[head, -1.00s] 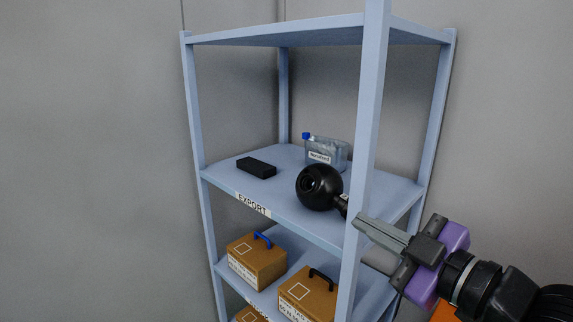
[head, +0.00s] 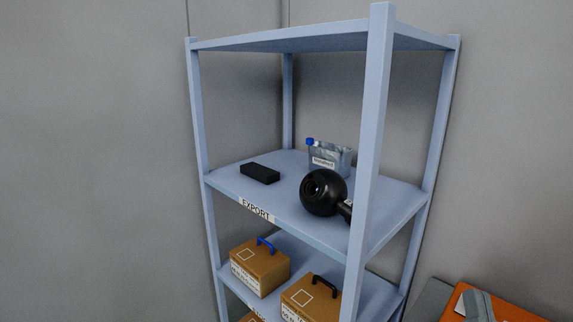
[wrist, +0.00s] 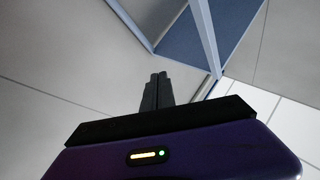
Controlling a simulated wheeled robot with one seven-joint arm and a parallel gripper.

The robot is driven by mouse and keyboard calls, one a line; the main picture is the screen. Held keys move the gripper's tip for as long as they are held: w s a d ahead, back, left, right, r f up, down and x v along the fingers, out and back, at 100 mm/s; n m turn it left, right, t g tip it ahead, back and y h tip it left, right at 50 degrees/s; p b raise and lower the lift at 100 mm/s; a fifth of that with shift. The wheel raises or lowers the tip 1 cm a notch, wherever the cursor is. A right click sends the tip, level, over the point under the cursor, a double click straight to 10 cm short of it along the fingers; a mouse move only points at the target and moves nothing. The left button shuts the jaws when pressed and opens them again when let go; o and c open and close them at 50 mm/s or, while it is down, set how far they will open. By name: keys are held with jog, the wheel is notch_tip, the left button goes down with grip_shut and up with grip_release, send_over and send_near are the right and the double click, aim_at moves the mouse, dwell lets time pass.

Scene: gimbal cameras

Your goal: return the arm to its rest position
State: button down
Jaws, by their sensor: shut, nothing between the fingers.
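My gripper (wrist: 157,78) shows in the wrist view with its two dark fingers together and nothing between them. Beyond the fingertips are the pale blue frame of the shelf rack and grey wall. In the head view the arm no longer shows clearly. A black gimbal camera (head: 322,193) with a round head sits on the shelf labelled EXPORT (head: 225,190), near its front right post and apart from my gripper.
On the same shelf are a black block (head: 260,173) and a clear container with a blue cap (head: 331,160). Brown boxes (head: 258,272) with handles fill the shelf below. An orange surface (head: 510,312) bearing a grey item (head: 478,305) lies at bottom right.

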jog(key=s+a+f+n+g+y, duration=0.1)
jog(key=s+f+n+g+y, duration=0.1)
jog(key=s+f, duration=0.9)
jog(key=s+a+f+n+g+y, duration=0.2)
jog(key=s+f+n+g, duration=0.3)
jog(key=s+f, duration=0.7)
jog(key=s+g+y, duration=0.1)
jog(key=s, duration=0.2)
jog(key=shift+a+y, duration=0.3)
jog(key=shift+s, duration=0.1)
